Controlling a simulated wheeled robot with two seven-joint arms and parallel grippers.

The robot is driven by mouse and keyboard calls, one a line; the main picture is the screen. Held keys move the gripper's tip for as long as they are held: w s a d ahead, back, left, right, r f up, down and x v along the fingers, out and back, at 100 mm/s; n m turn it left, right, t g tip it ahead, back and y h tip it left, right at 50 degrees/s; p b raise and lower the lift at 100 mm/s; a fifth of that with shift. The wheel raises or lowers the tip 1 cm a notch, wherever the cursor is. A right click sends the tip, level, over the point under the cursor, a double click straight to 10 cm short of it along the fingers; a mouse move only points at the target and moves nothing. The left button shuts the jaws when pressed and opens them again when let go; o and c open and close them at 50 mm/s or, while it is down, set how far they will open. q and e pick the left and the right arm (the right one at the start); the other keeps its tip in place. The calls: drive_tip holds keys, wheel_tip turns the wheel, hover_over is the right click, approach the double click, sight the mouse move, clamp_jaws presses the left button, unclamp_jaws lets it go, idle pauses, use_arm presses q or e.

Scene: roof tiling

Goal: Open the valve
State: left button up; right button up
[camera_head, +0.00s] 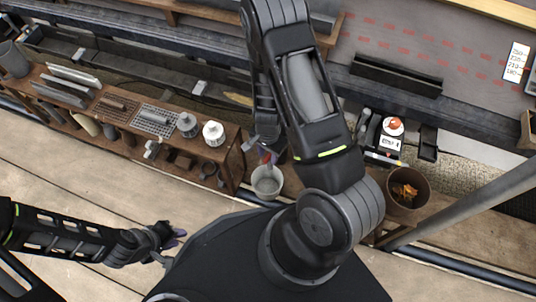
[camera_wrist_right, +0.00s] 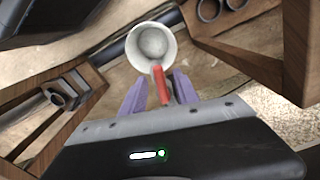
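The valve shows as a red lever (camera_wrist_right: 161,86) in the right wrist view, and as a small red spot (camera_head: 265,157) in the head view. My right gripper (camera_wrist_right: 160,95) is open, with one purple finger on each side of the lever in the picture. The lever appears nearer the right-hand finger; I cannot tell whether they touch. The valve's body is hidden. A pale bucket (camera_head: 267,182) stands below the lever and shows beyond it in the wrist view (camera_wrist_right: 138,60). My left gripper (camera_head: 174,246) is empty, its fingers apart, low at the left.
A dark pot (camera_head: 408,188) with orange contents is to the right. A grey pole (camera_head: 470,205) slants across the right. Bare floor (camera_head: 90,180) lies at lower left.

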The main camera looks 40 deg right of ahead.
clamp_jaws()
idle(0.3)
idle(0.3)
